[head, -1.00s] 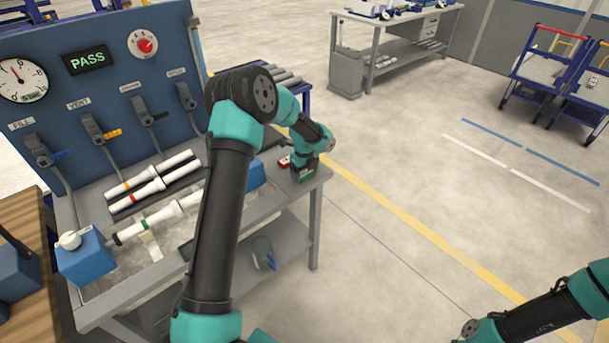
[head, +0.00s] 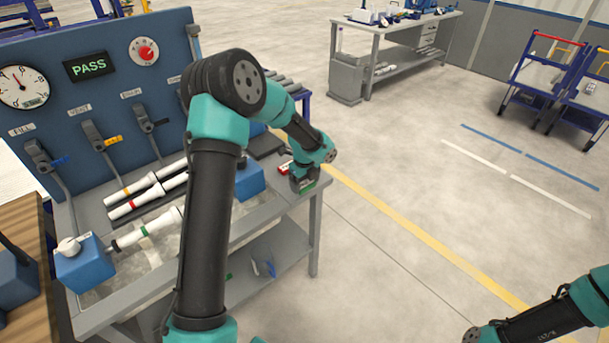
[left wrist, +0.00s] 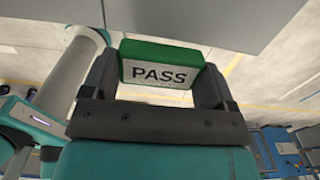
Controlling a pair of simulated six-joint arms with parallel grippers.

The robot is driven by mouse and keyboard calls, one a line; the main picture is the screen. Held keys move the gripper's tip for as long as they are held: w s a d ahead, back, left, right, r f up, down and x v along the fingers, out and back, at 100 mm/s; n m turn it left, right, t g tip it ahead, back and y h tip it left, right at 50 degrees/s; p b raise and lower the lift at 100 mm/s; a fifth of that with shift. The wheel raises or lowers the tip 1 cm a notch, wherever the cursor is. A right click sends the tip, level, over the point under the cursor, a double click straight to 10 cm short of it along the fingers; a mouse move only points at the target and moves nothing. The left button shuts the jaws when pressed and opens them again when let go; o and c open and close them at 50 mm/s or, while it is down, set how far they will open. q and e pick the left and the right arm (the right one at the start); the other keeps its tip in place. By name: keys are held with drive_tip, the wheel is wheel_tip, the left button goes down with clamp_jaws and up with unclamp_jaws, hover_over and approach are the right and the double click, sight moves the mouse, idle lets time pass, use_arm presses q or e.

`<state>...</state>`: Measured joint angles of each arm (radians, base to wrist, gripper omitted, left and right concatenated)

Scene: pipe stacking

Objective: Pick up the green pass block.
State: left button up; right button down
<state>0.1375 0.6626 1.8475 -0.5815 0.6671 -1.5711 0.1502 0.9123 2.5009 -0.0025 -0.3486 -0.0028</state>
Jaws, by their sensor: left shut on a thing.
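The green pass block (left wrist: 160,53) shows in the left wrist view with its white "PASS" face toward the camera. My left gripper (left wrist: 160,78) is shut on it, one dark finger at each side. In the head view my left gripper (head: 303,184) is at the right front corner of the test bench, with a bit of the green block (head: 307,187) showing under it. I cannot tell whether the block touches the bench top. My right gripper is out of view; only part of my right arm shows at the lower right.
A red block (head: 284,167) lies just left of the left gripper. The blue panel (head: 110,60) with gauge and lit PASS display stands behind.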

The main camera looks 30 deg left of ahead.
use_arm(q)
drive_tip(key=s+d, duration=0.5)
drive_tip(key=s, duration=0.3)
drive_tip(key=shift+s+r, duration=0.15)
drive_tip(key=shift+r, duration=0.3)
